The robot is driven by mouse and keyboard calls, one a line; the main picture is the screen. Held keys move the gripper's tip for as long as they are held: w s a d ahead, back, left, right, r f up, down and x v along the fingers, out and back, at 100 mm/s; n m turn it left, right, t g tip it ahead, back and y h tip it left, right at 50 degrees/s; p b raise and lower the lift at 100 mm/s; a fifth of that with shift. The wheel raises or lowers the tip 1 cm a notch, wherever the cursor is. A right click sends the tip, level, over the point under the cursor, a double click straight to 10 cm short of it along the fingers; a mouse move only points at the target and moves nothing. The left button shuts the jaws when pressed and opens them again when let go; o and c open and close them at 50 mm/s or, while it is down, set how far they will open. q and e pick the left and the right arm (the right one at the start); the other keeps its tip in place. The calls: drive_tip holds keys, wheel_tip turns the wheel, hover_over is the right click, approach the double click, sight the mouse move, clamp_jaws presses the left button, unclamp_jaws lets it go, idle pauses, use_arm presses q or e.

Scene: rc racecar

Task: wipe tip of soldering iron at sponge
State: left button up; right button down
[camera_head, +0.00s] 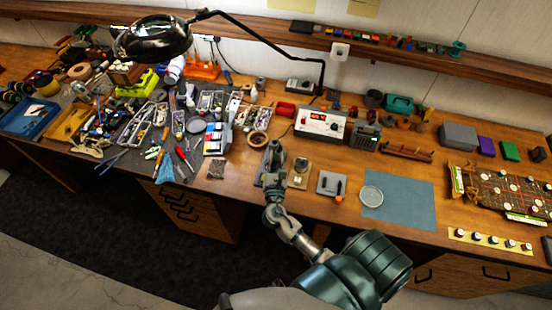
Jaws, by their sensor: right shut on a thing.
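My right gripper (274,165) reaches over the front part of the wooden bench, seen from behind. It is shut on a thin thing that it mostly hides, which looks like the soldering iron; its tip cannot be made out. A small tan and grey holder (299,178) sits just right of the gripper, partly covered by it; it may carry the sponge, but the sponge is too small to tell. The white soldering station (320,123) stands behind, with a dark cable near its left side. My left gripper is not in view.
A roll of tape (258,139) lies behind and left of the gripper. Tools crowd the left. A magnifier lamp (155,38) arches overhead.

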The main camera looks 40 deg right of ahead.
sight(279, 151)
drive_tip(key=shift+w+a+p, duration=0.3)
drive_tip(key=shift+w+a, duration=0.05)
drive_tip(key=shift+w, duration=0.1)
idle(0.5)
drive_tip(key=shift+s+d+p, duration=0.7)
drive_tip(key=shift+s+p, duration=0.3)
idle(1.3)
drive_tip(key=shift+r+p, duration=0.4)
drive_tip(key=shift+r, duration=2.6)
